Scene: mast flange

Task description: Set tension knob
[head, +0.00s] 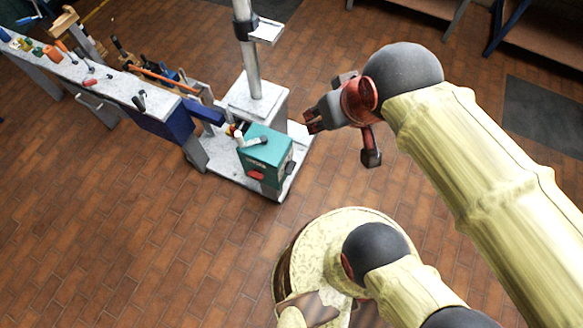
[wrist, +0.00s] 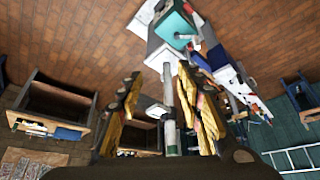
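A teal box (head: 265,155) stands on a pale base plate at the foot of a grey mast (head: 247,55). It has a white crank-like handle (head: 252,140) on top and a red part (head: 257,174) low on its front. A small red and yellow part (head: 233,130) shows beside its far left corner. I cannot tell which part is the tension knob. The teal box also shows at the top of the wrist view (wrist: 172,27). My gripper (head: 309,122) is raised to the right of the box, apart from it. In the wrist view its yellow fingers (wrist: 160,75) are spread, with nothing held between them.
A grey bench (head: 100,80) with tools runs to the upper left of the mast. A small shelf (head: 268,30) is clamped to the mast. A wooden-topped table (head: 545,30) is at the upper right. The brick floor (head: 130,240) in front is clear.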

